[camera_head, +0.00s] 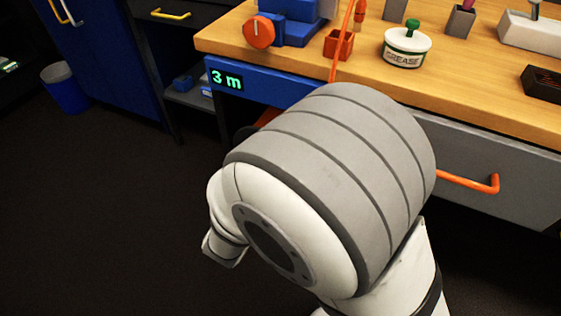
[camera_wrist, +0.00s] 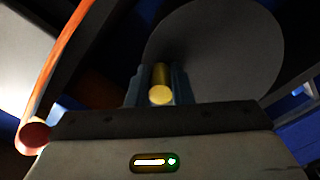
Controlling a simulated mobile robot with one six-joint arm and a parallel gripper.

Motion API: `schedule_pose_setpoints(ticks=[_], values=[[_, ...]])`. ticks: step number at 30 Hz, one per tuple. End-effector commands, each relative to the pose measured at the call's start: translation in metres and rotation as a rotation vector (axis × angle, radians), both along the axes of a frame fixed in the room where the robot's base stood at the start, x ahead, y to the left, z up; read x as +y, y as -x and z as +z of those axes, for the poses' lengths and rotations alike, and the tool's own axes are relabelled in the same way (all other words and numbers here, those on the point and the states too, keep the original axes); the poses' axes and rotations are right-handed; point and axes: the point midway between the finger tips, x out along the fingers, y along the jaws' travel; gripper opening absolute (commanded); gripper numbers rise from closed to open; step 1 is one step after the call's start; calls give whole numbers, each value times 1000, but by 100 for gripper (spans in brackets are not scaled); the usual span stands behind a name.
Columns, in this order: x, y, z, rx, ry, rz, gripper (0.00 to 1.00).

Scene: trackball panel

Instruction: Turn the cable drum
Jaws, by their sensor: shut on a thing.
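In the wrist view, my gripper (camera_wrist: 158,86) has its two dark fingers on either side of a short brass-yellow peg (camera_wrist: 160,92) and is shut on it. The peg's round end faces the camera. Behind it is a large dark grey disc (camera_wrist: 225,50), which looks like the side of the cable drum. In the head view my arm hides the gripper, the peg and most of the drum. A green "3 m" display (camera_head: 226,80) sits on a blue panel (camera_head: 270,90) under the bench top.
An orange cable (camera_head: 344,40) runs down past the bench edge behind my arm. An orange bar or cable (camera_wrist: 60,70) is close on the left in the wrist view. A drawer with an orange handle (camera_head: 470,182) is right of my arm. A grease tub (camera_head: 405,52) stands on the bench.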

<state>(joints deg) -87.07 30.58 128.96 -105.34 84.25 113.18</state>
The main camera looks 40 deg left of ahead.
Motion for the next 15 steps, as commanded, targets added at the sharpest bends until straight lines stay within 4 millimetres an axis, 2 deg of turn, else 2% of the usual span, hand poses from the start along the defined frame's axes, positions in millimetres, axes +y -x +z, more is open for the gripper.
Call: schedule_pose_setpoints(ticks=[8, 9, 15], values=[[1, 9, 2, -5, 1, 11, 0], [2, 10, 2, -5, 1, 13, 23], [3, 11, 1, -4, 1, 19, 40]])
